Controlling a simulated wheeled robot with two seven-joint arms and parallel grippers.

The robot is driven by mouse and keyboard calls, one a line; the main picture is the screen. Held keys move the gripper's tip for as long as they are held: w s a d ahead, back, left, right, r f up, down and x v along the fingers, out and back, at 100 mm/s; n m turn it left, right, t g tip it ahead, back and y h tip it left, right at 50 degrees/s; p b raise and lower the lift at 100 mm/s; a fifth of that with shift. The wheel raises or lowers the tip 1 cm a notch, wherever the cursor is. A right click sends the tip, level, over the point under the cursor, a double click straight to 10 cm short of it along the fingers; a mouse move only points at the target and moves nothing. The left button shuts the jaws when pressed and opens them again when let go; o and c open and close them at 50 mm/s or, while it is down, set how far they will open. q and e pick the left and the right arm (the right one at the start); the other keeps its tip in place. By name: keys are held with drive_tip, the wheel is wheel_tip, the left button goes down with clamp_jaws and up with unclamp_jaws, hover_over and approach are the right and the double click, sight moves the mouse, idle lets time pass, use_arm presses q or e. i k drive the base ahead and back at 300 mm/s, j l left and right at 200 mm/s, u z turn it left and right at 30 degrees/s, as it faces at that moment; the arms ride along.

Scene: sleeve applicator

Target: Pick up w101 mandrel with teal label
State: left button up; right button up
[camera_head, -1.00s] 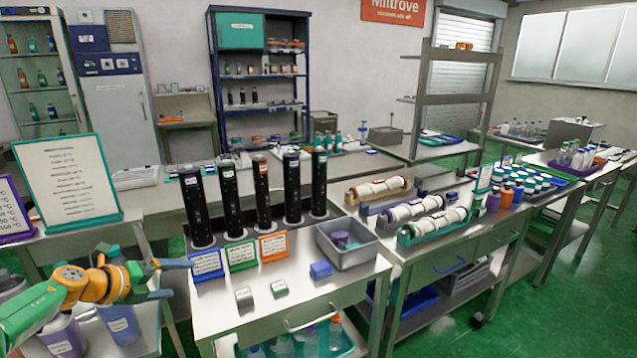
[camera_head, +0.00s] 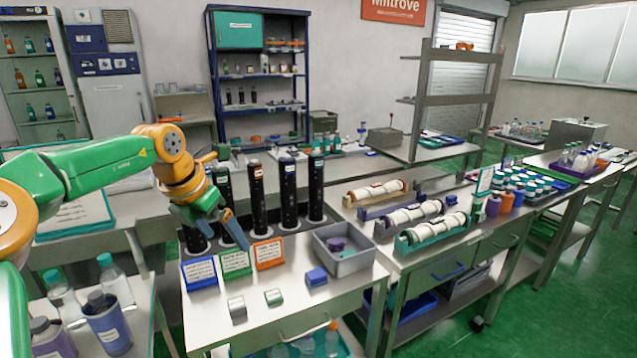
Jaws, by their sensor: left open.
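Several tall black mandrels stand upright in a row on the near bench (camera_head: 345,305), each with a small label near its top. My left gripper (camera_head: 236,205) is open and empty at the left end of the row, hiding much of the leftmost mandrels. I cannot tell whether it touches one. My right gripper is not in view.
Blue (camera_head: 199,274), green (camera_head: 236,264) and orange (camera_head: 269,254) cards stand before the mandrels. A grey bin (camera_head: 345,262) and small blocks sit on the bench. White rollers on cradles (camera_head: 435,236) are to the right. Bottles (camera_head: 108,325) stand at lower left.

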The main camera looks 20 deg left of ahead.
sight(316, 159)
drive_tip(key=i+j, duration=0.1)
drive_tip(key=i, duration=0.5)
drive_tip(key=i+j, duration=0.15)
drive_tip(key=i, duration=0.45)
drive_tip(key=i+j, duration=0.1)
drive_tip(key=i, duration=0.5)
